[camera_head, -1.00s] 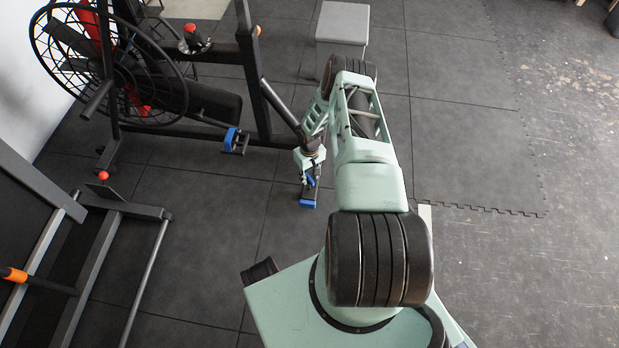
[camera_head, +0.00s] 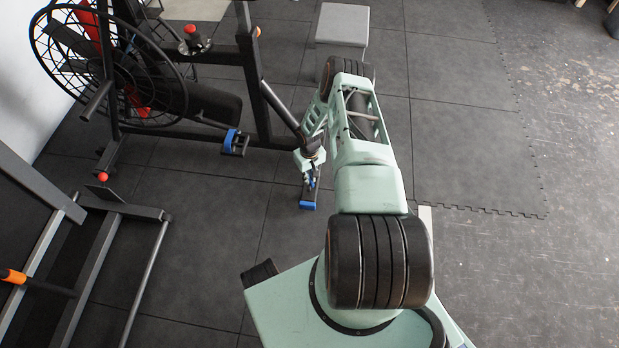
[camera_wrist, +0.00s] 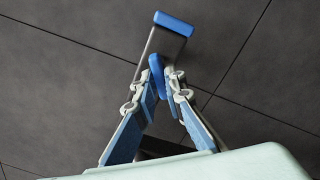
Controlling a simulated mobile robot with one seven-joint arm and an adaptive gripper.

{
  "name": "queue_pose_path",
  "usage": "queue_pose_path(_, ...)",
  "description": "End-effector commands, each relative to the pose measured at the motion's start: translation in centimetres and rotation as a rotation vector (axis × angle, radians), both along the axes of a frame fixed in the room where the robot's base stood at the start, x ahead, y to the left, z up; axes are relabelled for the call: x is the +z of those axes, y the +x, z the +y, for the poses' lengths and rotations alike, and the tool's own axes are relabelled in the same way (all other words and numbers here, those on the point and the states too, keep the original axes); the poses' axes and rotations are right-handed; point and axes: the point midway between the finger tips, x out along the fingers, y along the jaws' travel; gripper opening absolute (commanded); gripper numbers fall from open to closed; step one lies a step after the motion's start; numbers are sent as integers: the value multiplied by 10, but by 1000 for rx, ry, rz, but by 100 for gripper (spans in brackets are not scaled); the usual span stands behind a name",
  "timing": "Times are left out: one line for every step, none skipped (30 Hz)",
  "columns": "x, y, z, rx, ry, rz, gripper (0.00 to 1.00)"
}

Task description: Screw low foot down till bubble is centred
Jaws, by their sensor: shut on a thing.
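My gripper (camera_head: 312,182) is low over the floor beside an exercise machine (camera_head: 262,100), at the end of my outstretched arm. In the wrist view my gripper (camera_wrist: 162,76) has its fingertips closed on a pedal-like part (camera_wrist: 174,44). This part is dark grey with a pale edge, a blue far end and a blue near piece between the fingertips. Its blue end (camera_head: 308,205) also shows in the head view, just below the fingers. A similar blue and dark pedal (camera_head: 233,142) is to the left. I cannot make out a levelling foot or a bubble in either view.
A spoked flywheel (camera_head: 108,68) stands at the back left. A grey box seat (camera_head: 342,24) is beyond my arm. A dark frame with a grey bar (camera_head: 146,280) fills the lower left. The tiled floor (camera_head: 470,140) to the right is clear.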

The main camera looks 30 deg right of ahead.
Motion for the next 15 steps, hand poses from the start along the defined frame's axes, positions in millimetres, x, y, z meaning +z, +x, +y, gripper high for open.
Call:
queue_pose_path(-1, 0, 0, -18, -1, 1, 0)
queue_pose_path(-1, 0, 0, -32, -2, 1, 0)
queue_pose_path(-1, 0, 0, -55, -1, 1, 0)
queue_pose_path(-1, 0, 0, -73, -1, 1, 0)
queue_pose_path(-1, 0, 0, -94, -1, 0, 0)
queue_pose_path(-2, 0, 0, -122, -1, 0, 0)
queue_pose_path(-2, 1, 0, -145, -1, -1, 0)
queue_pose_path(-2, 1, 0, -168, -1, -1, 0)
queue_pose_path(-2, 1, 0, -201, -1, -1, 0)
queue_pose_path(-2, 0, 0, -225, -1, 0, 0)
queue_pose_path(-2, 0, 0, -250, -1, 0, 0)
queue_pose_path(-2, 0, 0, -283, 0, 0, 0)
queue_pose_path(-2, 1, 0, -307, -1, 0, 0)
queue_pose_path(-2, 1, 0, -332, -1, -1, 0)
queue_pose_path(-2, 1, 0, -362, -1, -1, 0)
